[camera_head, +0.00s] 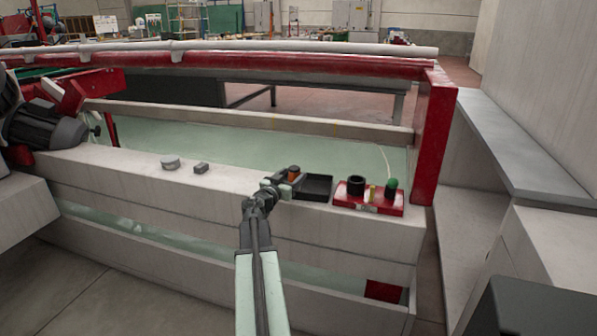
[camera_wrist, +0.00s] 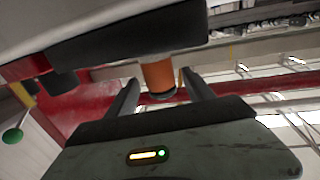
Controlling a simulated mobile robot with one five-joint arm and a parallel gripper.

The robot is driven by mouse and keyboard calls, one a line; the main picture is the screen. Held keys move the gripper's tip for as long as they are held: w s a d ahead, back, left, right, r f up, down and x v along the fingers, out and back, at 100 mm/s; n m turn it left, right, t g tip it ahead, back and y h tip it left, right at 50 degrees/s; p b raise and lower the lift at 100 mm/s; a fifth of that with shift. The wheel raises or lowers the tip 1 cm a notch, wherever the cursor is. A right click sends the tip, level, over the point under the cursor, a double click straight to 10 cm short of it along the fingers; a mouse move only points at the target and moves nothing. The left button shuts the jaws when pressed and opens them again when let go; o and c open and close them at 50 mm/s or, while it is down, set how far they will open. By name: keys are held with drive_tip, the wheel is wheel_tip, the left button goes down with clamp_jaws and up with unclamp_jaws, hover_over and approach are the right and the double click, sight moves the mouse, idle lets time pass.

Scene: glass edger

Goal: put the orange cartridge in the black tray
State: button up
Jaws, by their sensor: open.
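The orange cartridge (camera_head: 294,172) has a dark end and shows at the left edge of the black tray (camera_head: 318,197), partly hidden by my gripper (camera_head: 281,182) in the head view. In the wrist view the cartridge (camera_wrist: 158,75) is between the two fingers of my open gripper (camera_wrist: 162,84), with a gap on each side. The dark tray (camera_wrist: 125,42) shows there beside it and hides one end of it. I cannot tell whether the cartridge touches the tray. The tray is shallow and looks empty in its visible part.
Right of the tray, a red block (camera_head: 366,207) carries a black cup (camera_head: 356,185), a yellow post and a green knob (camera_head: 391,184). A round grey disc (camera_head: 170,162) and a small grey block (camera_head: 201,168) sit left on the pale ledge (camera_head: 120,172). The ledge between is clear.

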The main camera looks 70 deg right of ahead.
drive_tip(key=a, duration=0.7)
drive_tip(key=shift+w, duration=0.3)
drive_tip(key=w+a+f+n+t+y, duration=0.1)
drive_tip(key=w+a+f+n+y, duration=0.15)
drive_tip(key=w+a+f, duration=0.55)
drive_tip(key=w+a+f+n+t+y, duration=0.1)
drive_tip(key=w+a+f+n+y, duration=0.15)
drive_tip(key=w+a, duration=0.6)
drive_tip(key=w+a+f+n+t+y, duration=0.15)
drive_tip(key=w+a+f+y, duration=0.35)
drive_tip(key=a, duration=0.7)
drive_tip(key=a+f+n+y, duration=0.2)
drive_tip(key=a+n, duration=0.2)
drive_tip(key=a, duration=0.9)
drive_tip(key=a+f+n+g+y, duration=0.1)
drive_tip(key=a+f+n+y, duration=0.2)
drive_tip(key=a, duration=1.1)
drive_tip(key=a+f+n+g+y, duration=0.1)
drive_tip(key=a+f+n+y, duration=0.2)
drive_tip(key=a, duration=1)
drive_tip(key=shift+w+a+f+n, duration=0.15)
drive_tip(key=shift+w+a+n, duration=0.15)
drive_tip(key=shift+n, duration=0.95)
